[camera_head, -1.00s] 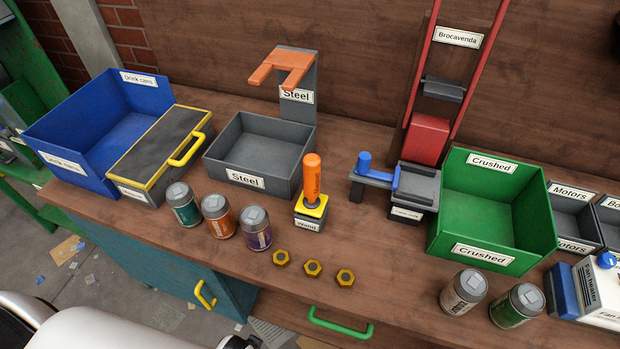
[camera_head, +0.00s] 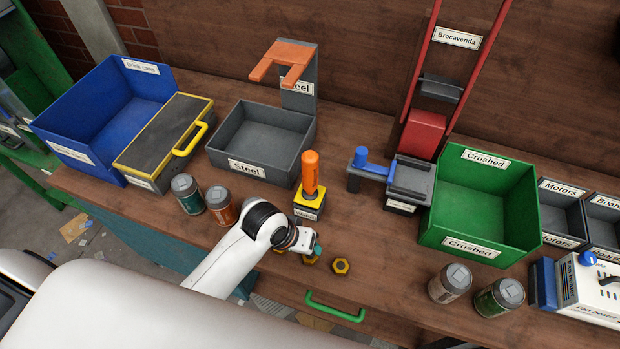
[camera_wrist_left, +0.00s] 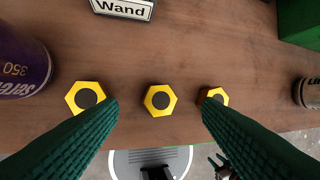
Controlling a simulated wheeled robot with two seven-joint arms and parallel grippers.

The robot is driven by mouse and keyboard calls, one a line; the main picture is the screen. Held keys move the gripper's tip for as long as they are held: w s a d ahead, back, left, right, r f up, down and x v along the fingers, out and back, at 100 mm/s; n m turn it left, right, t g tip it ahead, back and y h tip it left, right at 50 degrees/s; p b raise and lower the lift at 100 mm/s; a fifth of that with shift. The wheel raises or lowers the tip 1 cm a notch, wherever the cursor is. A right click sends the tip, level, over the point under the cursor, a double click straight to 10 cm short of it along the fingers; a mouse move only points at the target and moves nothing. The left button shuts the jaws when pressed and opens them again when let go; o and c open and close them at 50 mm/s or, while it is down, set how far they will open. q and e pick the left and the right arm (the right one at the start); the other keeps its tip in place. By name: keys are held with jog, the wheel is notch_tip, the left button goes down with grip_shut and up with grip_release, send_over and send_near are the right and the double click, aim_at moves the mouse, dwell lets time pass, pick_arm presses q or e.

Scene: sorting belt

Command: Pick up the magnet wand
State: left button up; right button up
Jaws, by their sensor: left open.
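The magnet wand (camera_head: 310,172) has an orange handle and stands upright in a small yellow-topped stand (camera_head: 308,212) labelled Wand. The stand's label (camera_wrist_left: 124,8) shows at the top edge of the left wrist view; the wand is outside that view. My left gripper (camera_wrist_left: 158,103) is open and empty, its two dark green fingers spread above the row of yellow hex nuts (camera_wrist_left: 160,99). In the head view the gripper (camera_head: 310,248) is in front of the stand, apart from the wand, and mostly hidden by my wrist.
Drink cans (camera_head: 221,206) stand left of the wand; a purple one (camera_wrist_left: 22,70) is hidden by my arm in the head view. A grey Steel bin (camera_head: 250,170) is behind left. A blue-handled press (camera_head: 372,170) and green Crushed bin (camera_head: 472,240) are right.

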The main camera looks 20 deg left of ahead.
pick_arm(q)
jog(key=w+d+r+n, duration=0.1)
jog(key=w+d+r, duration=0.2)
jog(key=w+r, duration=0.3)
notch_tip(320, 180, up, 16)
jog(key=f+n+g+y+p, duration=0.1)
jog(key=n+g+y, duration=0.2)
jog(key=n, duration=0.6)
send_over(311, 152)
jog(key=shift+d+r, duration=0.1)
jog(key=shift+r, duration=0.15)
jog(key=shift+w+p, duration=0.1)
jog(key=shift+p, duration=0.2)
notch_tip(311, 152, down, 6)
jog(key=shift+f+p, duration=0.15)
jog(key=shift+p, duration=0.65)
jog(key=shift+f, duration=0.3)
jog(key=f+p, duration=0.1)
jog(key=s+f, duration=0.1)
jog(key=f, duration=0.1)
jog(key=shift+f+p, duration=0.3)
jog(key=shift+p, duration=0.1)
jog(key=shift+f, duration=0.55)
